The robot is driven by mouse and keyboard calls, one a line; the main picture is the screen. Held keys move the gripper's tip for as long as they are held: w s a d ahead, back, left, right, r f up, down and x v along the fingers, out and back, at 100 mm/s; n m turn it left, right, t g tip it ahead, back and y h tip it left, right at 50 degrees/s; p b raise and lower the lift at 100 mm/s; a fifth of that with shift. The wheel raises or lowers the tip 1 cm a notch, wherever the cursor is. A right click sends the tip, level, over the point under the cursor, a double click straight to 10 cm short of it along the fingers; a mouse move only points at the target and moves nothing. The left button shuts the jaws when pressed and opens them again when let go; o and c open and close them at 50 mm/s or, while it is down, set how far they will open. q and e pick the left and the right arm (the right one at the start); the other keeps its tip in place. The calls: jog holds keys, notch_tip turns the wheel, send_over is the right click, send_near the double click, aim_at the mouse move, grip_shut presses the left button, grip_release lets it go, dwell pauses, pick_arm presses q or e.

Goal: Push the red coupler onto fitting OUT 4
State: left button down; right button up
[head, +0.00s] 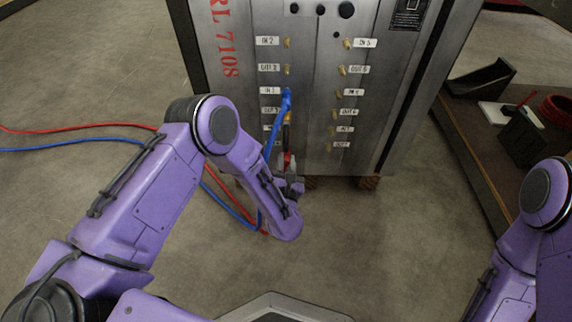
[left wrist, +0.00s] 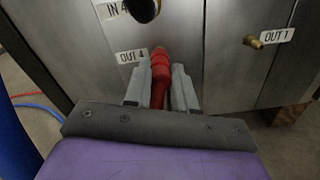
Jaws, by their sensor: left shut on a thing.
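The red coupler (left wrist: 160,68) sits between the two grey fingers of my left gripper (left wrist: 160,88), which is shut on it. In the left wrist view its front end is close to the steel panel, just right of the OUT 4 label (left wrist: 132,56). The fitting OUT 4 is hidden behind the coupler, so I cannot tell whether they touch. In the head view my left gripper (head: 291,182) is low in front of the mould base (head: 310,110), with the red coupler (head: 288,158) at its tip. My right gripper is out of the picture; only its arm shows at the right.
A blue hose (head: 276,130) is on the fitting by the IN 3 label and hangs down beside my left gripper. Red and blue hoses run over the floor at the left. Brass fitting OUT 1 (left wrist: 253,42) is bare. A bench (head: 480,150) stands at the right.

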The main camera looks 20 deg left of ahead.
pick_arm(q)
jog(key=shift+w, duration=0.15)
jog(key=shift+w+a, duration=0.2)
jog(key=shift+w, duration=0.15)
dwell(0.3)
jog(key=shift+c, duration=2.3)
grip_release()
jog(key=shift+p+v, duration=0.35)
jog(key=shift+v, duration=0.75)
jog(key=shift+p+v, duration=0.65)
jog(key=shift+v, duration=1.8)
